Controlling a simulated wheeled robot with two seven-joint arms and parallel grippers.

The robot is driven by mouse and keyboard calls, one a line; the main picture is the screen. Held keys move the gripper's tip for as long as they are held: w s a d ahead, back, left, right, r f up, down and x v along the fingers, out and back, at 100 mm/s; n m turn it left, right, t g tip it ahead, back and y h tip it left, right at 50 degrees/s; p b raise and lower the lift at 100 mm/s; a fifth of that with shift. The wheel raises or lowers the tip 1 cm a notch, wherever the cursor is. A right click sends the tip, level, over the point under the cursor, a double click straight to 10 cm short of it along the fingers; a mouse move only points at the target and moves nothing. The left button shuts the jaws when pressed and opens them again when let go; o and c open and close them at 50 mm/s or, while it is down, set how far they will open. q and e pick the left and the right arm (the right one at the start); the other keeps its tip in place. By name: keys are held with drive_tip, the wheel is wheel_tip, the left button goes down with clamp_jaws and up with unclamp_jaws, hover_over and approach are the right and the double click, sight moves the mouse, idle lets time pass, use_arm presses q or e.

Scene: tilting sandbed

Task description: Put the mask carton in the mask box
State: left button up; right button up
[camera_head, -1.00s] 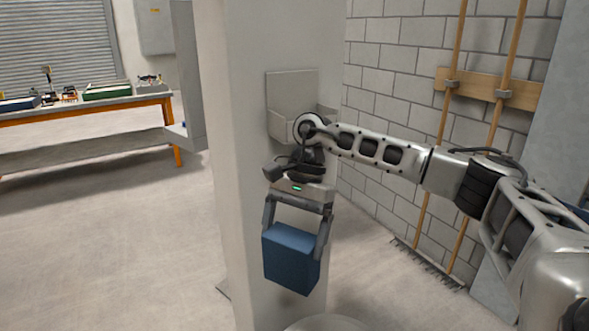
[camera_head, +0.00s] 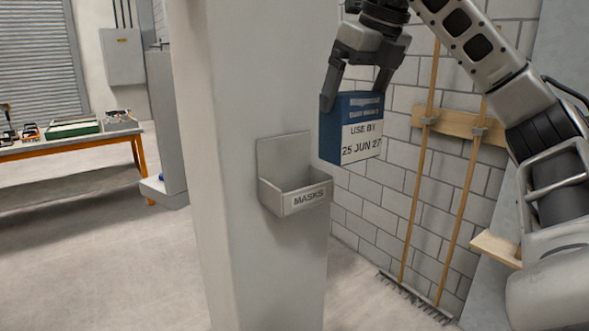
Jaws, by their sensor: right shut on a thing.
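The mask carton (camera_head: 352,128) is a blue box with a white label reading "USE BY 25 JUN 27". My right gripper (camera_head: 356,92) is shut on it from above and holds it roughly upright in the air. The mask box (camera_head: 306,197) is an open-topped grey holder labelled "MASKS", fixed to the pale pillar, and it looks empty. In the picture the carton is above and to the right of the mask box, apart from it. My left gripper is not in view.
The pillar (camera_head: 262,90) stands in the middle. Rakes with wooden handles (camera_head: 424,150) hang on the block wall at the right. A table (camera_head: 70,146) with trays and small items stands far left. The floor at the left is clear.

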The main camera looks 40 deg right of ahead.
drive_tip(key=w+f, duration=1.2)
drive_tip(key=w, duration=0.1)
drive_tip(key=shift+w+a+f, duration=0.1)
drive_tip(key=shift+a, duration=0.05)
drive_tip(key=shift+f, duration=0.3)
drive_tip(key=shift+f, duration=0.1)
drive_tip(key=o, duration=1.1)
